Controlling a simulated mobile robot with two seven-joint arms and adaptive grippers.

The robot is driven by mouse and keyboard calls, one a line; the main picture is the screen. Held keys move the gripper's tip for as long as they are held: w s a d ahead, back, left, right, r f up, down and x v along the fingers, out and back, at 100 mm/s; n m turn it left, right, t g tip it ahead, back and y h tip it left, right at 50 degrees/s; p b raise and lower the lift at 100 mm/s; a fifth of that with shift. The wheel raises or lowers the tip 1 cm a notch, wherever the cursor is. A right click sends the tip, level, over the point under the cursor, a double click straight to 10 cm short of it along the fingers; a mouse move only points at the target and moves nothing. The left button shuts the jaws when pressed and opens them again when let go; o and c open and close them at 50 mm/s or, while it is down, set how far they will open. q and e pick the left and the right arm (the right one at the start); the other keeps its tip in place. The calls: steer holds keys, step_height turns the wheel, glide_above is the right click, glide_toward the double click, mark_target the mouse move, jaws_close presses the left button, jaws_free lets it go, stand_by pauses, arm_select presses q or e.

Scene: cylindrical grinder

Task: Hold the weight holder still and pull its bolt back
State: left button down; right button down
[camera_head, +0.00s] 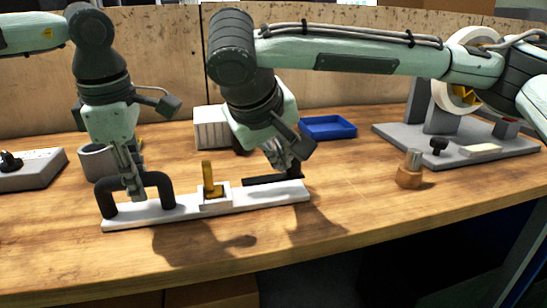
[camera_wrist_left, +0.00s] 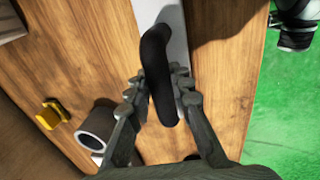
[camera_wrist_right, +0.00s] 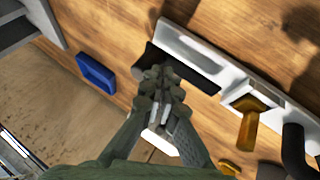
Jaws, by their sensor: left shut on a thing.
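The weight holder is a long white bar (camera_head: 245,200) lying on the bench. It has a black arched handle (camera_head: 161,190) at its left end and an upright yellow piece (camera_head: 208,178) in a white block near its middle. A black flat bar (camera_head: 258,181), perhaps the bolt, lies along its back edge near the right end. My left gripper (camera_head: 134,186) is shut on the black handle, which runs between its fingers in the left wrist view (camera_wrist_left: 155,85). My right gripper (camera_wrist_right: 160,82) is at the outer end of the black bar (camera_wrist_right: 190,70). Its fingers are close together; their grip is hidden.
A grey ring (camera_head: 95,163) and a white ribbed box (camera_head: 210,128) stand behind the holder. A blue tray (camera_head: 328,128) is further back. A copper-coloured piece (camera_head: 409,172) stands to the right, before the grinder's grey base (camera_head: 475,150). The bench in front is clear.

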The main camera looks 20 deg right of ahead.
steer(key=shift+r, duration=0.1)
steer(key=v, duration=1)
arm_select(q)
steer(key=c, duration=1.3)
jaws_free()
steer(key=shift+r, duration=0.1)
steer(key=r, duration=0.4)
steer(key=s+r, duration=0.1)
steer(key=r, duration=0.2)
steer(key=s+r, duration=0.1)
steer(key=r, duration=0.3)
steer(key=shift+s+r, duration=0.15)
steer(key=shift+r, duration=0.15)
